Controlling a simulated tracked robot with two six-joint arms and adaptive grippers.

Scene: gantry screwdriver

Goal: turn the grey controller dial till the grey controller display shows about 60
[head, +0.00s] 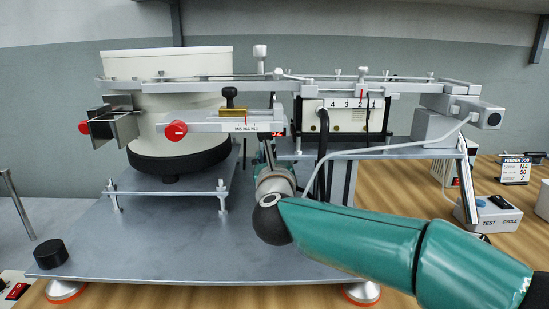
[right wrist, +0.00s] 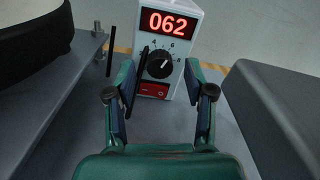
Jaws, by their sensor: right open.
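The grey controller (right wrist: 183,25) stands upright in the right wrist view. Its red-lit display (right wrist: 167,23) reads 062. Below it is the black controller dial (right wrist: 160,63) with a white pointer mark and a printed scale. My right gripper (right wrist: 160,75) is open, with one finger on each side of the dial. Gaps show between the fingers and the dial, and nothing is held. In the head view the controller is mostly hidden behind the rail; only a bit of red display (head: 277,134) shows. My left gripper is not in view.
A red rocker switch (right wrist: 153,90) sits below the dial. The feeder bowl (head: 165,62) stands at the left on a grey base plate (head: 170,240). A rail with red knobs (head: 176,130) crosses above my right wrist. A test cycle box (head: 490,214) is at the right.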

